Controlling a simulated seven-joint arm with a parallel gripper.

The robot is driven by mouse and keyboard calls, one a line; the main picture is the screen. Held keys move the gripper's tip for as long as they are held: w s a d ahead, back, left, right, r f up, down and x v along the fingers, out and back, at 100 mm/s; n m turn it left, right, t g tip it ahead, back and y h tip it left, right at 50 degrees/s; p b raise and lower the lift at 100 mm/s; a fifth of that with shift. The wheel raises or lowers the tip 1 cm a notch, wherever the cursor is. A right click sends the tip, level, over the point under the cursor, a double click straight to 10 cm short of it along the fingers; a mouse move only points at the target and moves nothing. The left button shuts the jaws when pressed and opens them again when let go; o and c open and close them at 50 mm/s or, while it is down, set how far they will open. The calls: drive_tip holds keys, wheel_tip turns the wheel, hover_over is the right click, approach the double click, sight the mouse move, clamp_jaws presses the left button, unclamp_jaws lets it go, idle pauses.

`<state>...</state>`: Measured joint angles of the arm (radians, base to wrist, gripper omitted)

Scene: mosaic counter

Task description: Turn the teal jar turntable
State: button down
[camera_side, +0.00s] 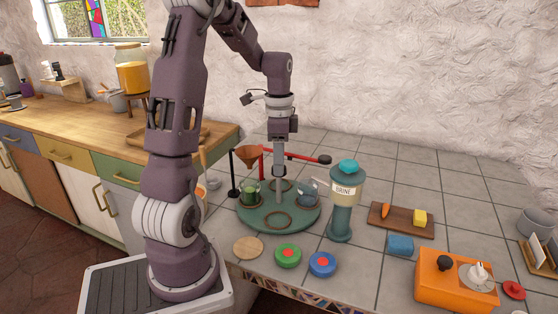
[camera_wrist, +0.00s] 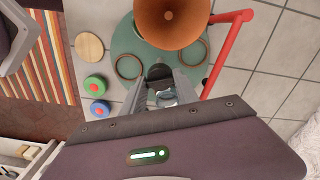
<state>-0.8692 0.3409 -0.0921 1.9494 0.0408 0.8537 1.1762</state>
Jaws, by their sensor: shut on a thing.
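The teal turntable (camera_side: 262,222) stands on the tiled counter, with raised rings (camera_side: 278,220) on its top. A jar with green contents (camera_side: 250,194) stands at its left and a jar with blue-grey contents (camera_side: 307,194) at its right. A grey upright post (camera_side: 280,190) rises near its middle. My gripper (camera_side: 280,160) points straight down over the middle and is shut on what looks like the top of this post. In the wrist view the turntable (camera_wrist: 130,45) lies under the fingers (camera_wrist: 160,85); the exact contact is partly hidden there.
A brine dispenser (camera_side: 342,210) stands close at the right. Green (camera_side: 288,256) and blue (camera_side: 322,264) discs lie in front. An orange box (camera_side: 455,292) is front right.

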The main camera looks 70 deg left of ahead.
drive_tip(key=shift+w+r+m, duration=0.1)
drive_tip(key=shift+m, duration=2)
drive_tip(key=c, duration=1.2)
unclamp_jaws()
wheel_tip(320, 180, up, 7)
drive_tip(key=shift+o, duration=0.2)
